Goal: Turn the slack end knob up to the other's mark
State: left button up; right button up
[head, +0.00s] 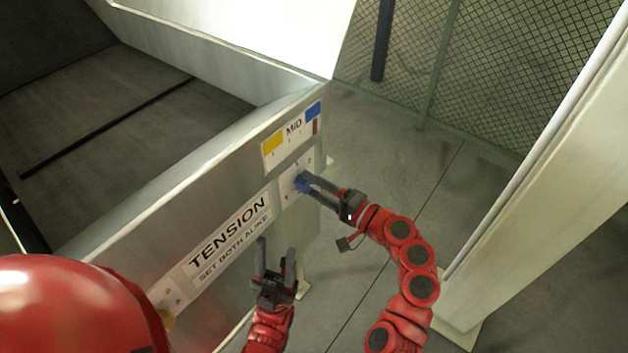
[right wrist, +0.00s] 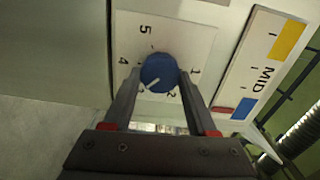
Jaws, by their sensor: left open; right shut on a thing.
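The blue knob (head: 301,184) is on the right end of the front panel. In the right wrist view the blue knob (right wrist: 158,70) sits on a white dial plate (right wrist: 185,42) numbered 1 to 5. Its white pointer line is down and left, close to the 3. My right gripper (head: 307,183) is shut on this knob, one finger on each side. The yellow knob (head: 168,319) is at the panel's lower left end, mostly hidden behind my red body; its setting cannot be read. My left gripper (head: 277,250) is open and empty in front of the panel.
The panel carries a TENSION, SET BOTH ALIKE label (head: 228,236). A MID sign (head: 291,134) with yellow, blue and red patches is above the blue knob. A pale post (head: 540,170) stands at the right. Mesh fencing (head: 480,70) is behind. Grey floor between is clear.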

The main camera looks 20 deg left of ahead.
jog(key=shift+f+m+p, duration=0.1)
jog(key=shift+m+p, duration=2.6)
jog(key=shift+m, duration=2.1)
jog(key=o, duration=1.4)
jog(key=shift+c, duration=0.2)
jog(key=shift+f, duration=0.1)
jog(key=b+v, duration=0.3)
jog(key=v, duration=1.4)
jog(key=shift+d, duration=0.2)
